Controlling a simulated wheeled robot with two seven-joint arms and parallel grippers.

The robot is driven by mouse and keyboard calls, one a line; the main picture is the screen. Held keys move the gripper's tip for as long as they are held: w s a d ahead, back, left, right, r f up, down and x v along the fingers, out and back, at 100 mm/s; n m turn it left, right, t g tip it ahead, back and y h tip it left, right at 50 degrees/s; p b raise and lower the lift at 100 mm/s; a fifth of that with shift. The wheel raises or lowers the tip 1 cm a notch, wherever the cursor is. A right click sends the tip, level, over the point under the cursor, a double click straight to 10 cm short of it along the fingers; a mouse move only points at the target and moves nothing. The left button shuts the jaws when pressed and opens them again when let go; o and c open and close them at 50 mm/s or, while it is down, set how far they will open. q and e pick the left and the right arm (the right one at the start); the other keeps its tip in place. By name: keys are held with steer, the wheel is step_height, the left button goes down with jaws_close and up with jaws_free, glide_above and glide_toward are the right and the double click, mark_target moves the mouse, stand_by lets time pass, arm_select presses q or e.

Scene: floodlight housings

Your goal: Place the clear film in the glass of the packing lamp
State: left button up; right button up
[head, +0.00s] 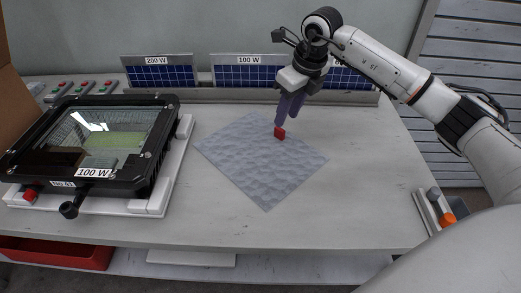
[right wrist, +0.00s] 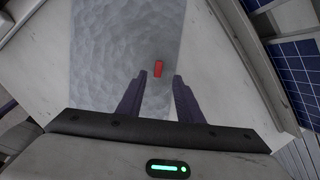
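The clear film (head: 262,160) is a bluish, textured square sheet lying flat on the table, with a small red tab (head: 280,132) near its far right corner. The packing lamp (head: 92,145) is a black-framed floodlight on a white base at the left, labelled 100 W. Its glass (head: 95,135) is reflective. My right gripper (head: 282,122) is above the red tab, fingers pointing down. In the right wrist view its fingers (right wrist: 160,75) are apart, with the red tab (right wrist: 158,69) beyond their tips and nothing between them. My left gripper is not in view.
Solar panels labelled 200 W (head: 160,72) and 100 W (head: 251,72) stand along the back. Small button boxes (head: 72,88) sit at the back left. A red bin (head: 55,252) is below the front left edge. An orange-tipped tool (head: 446,217) lies at the right edge. Table around the film is clear.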

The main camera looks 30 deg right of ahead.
mark_target(281, 130)
steer(key=x, duration=0.5)
steer(key=shift+w+a, duration=0.1)
steer(key=shift+a, duration=0.05)
jaws_close()
